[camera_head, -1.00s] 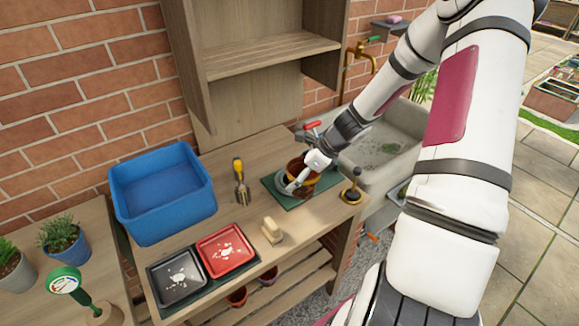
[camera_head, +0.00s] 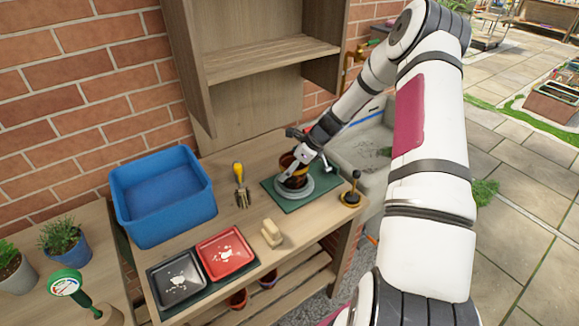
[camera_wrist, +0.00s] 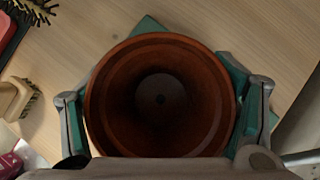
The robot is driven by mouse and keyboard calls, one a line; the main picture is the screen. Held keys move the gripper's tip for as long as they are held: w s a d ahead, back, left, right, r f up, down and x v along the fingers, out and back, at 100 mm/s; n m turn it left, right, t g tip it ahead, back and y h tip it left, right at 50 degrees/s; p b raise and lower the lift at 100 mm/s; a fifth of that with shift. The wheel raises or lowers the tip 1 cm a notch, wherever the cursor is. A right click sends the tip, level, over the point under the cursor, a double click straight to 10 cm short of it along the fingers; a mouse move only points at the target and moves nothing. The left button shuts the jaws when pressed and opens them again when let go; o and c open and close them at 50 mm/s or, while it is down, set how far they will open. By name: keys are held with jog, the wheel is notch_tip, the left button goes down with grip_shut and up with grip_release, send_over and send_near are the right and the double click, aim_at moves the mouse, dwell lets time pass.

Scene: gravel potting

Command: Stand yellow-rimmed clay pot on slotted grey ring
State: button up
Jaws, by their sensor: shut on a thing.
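The clay pot (camera_head: 289,169) is upright over the slotted grey ring (camera_head: 307,190), which lies on the green mat on the bench. The ring shows around the foot of the pot. I cannot tell whether the pot's base touches it. My gripper (camera_head: 297,165) is shut on the pot. In the wrist view I look down into the empty pot (camera_wrist: 160,95), with a drain hole in its floor. My gripper's fingers (camera_wrist: 163,108) press on its left and right sides. The pot hides the ring there, and its yellow rim colour is hard to make out.
The green mat (camera_head: 318,199) carries the ring. A black-handled tool (camera_head: 353,188) stands at its right.

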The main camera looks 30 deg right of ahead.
jog(key=shift+f, duration=0.1)
jog(key=o, duration=1.5)
